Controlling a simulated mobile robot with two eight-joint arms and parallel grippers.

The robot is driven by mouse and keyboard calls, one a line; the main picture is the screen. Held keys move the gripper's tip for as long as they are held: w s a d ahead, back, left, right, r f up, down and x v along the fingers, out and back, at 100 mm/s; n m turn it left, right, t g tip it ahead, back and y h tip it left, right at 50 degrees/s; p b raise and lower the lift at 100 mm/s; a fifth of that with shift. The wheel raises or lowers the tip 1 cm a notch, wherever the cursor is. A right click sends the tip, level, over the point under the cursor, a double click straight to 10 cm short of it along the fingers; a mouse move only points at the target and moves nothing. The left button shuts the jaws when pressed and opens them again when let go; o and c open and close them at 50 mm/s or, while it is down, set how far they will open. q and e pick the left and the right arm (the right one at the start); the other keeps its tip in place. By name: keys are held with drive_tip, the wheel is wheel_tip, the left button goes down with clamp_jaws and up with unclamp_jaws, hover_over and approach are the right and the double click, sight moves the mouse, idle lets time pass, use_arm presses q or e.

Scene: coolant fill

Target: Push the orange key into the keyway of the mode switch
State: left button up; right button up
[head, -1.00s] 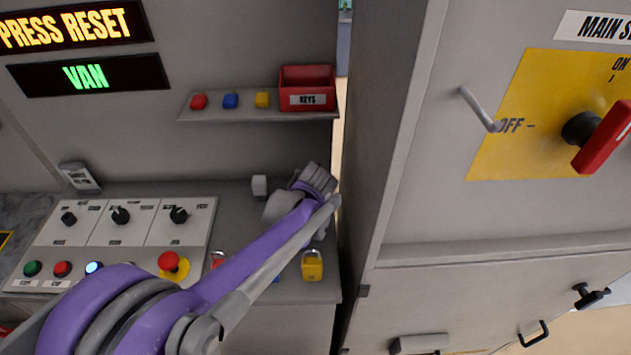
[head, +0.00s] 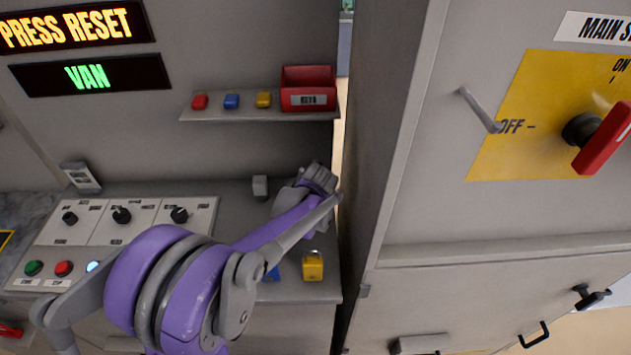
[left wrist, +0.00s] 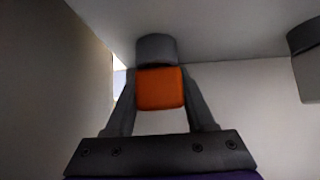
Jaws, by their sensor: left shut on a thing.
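My left gripper (head: 318,180) is at the right end of the console in the head view, beside the tall grey cabinet. In the left wrist view its fingers (left wrist: 158,92) are shut on the orange key (left wrist: 160,88). The key's far end meets or lies just in front of a round grey part (left wrist: 156,49), which may be the mode switch. I cannot tell whether the key is inside a keyway, and no slot shows. The key is hidden in the head view. My right gripper is not in view.
A shelf (head: 225,115) holds small red, blue and yellow blocks and a red KEYS box (head: 308,88). A yellow padlock (head: 313,267) is below my gripper. The cabinet (head: 385,150) stands close on the right. Another dark grey part (left wrist: 304,36) is at the wrist view's right.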

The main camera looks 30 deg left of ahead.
use_arm(q)
drive_tip(key=c, duration=0.5)
drive_tip(key=shift+s+r, duration=0.1)
